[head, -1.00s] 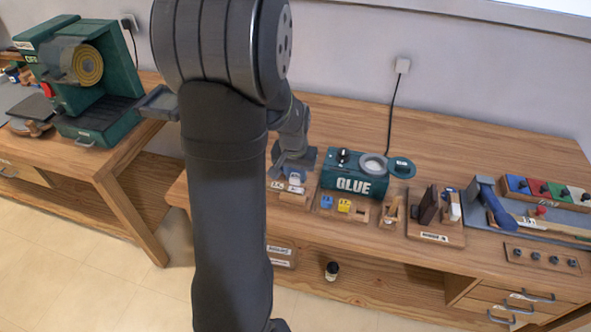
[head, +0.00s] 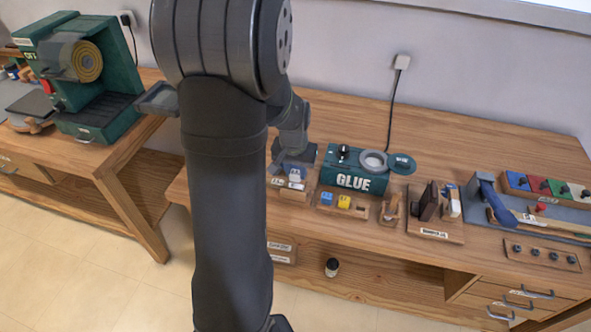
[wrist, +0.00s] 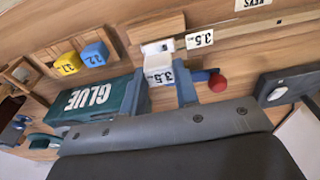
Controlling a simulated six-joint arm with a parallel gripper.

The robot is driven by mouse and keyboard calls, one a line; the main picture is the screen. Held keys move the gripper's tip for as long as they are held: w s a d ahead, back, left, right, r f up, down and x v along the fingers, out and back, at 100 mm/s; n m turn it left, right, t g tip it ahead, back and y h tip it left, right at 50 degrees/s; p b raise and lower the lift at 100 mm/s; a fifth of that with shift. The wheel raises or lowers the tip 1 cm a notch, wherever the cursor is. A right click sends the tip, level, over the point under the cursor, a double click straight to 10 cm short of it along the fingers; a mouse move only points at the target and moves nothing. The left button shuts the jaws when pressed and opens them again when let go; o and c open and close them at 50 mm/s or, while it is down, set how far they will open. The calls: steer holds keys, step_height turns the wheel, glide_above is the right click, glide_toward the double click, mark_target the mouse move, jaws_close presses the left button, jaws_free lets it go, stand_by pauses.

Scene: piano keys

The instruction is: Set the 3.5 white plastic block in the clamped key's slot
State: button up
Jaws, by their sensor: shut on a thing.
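The white plastic block marked 3.5 (wrist: 158,72) is between the jaws of my gripper (wrist: 163,80), which is shut on it. In the head view my gripper (head: 294,164) is at the left of the glue box, and the white block (head: 294,174) shows just under it. A small wooden holder with a 3.5 label (wrist: 155,28) lies just beyond the block; it also shows in the head view (head: 290,194). A pale piece sits in that holder. The clamped key and its slot cannot be made out clearly.
A green glue box (head: 352,172) stands right of my gripper. A wooden tray (head: 342,211) holds a blue block (head: 326,198) and a yellow block (head: 344,201). The back of the bench is clear.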

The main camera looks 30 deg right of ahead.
steer(key=shift+f, duration=1.05)
stand_by(1.4)
steer(key=o, duration=1)
steer(key=shift+o, duration=0.5)
steer(key=o, duration=0.3)
steer(key=shift+r, duration=3.55)
steer(key=shift+f, duration=0.1)
